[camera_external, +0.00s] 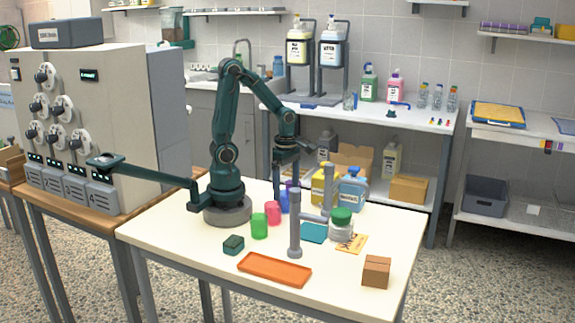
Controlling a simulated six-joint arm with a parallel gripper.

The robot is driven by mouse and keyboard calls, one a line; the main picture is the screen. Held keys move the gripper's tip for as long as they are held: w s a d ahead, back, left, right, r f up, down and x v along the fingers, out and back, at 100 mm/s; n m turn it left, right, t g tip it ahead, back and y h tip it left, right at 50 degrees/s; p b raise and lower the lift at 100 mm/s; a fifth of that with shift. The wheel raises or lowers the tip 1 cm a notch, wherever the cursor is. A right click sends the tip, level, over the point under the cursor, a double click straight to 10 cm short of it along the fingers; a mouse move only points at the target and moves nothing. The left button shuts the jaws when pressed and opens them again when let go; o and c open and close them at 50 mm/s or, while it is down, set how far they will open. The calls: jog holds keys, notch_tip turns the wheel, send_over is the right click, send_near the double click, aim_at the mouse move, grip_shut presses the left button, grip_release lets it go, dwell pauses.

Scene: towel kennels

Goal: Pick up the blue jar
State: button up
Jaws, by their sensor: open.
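The blue jar (284,203) is a small blue cup-like vessel on the white table, behind a pink jar (273,213) and a green jar (259,226). A bit of purple shows just behind it, mostly hidden. My gripper (286,178) points down over the blue jar, with its jaws open and one finger on each side. The fingertips are near the jar's upper part. Whether they touch it is too small to tell.
A grey post stand (295,225), yellow container (318,186), blue bottle (353,188) and green-lidded jar (341,226) stand to the right. An orange tray (274,270), dark green block (233,245) and cardboard box (376,271) lie in front.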

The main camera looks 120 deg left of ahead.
jog(key=shift+f, duration=1.3)
jog(key=c, duration=1.4)
jog(key=shift+r, duration=0.15)
jog(key=shift+c, duration=0.2)
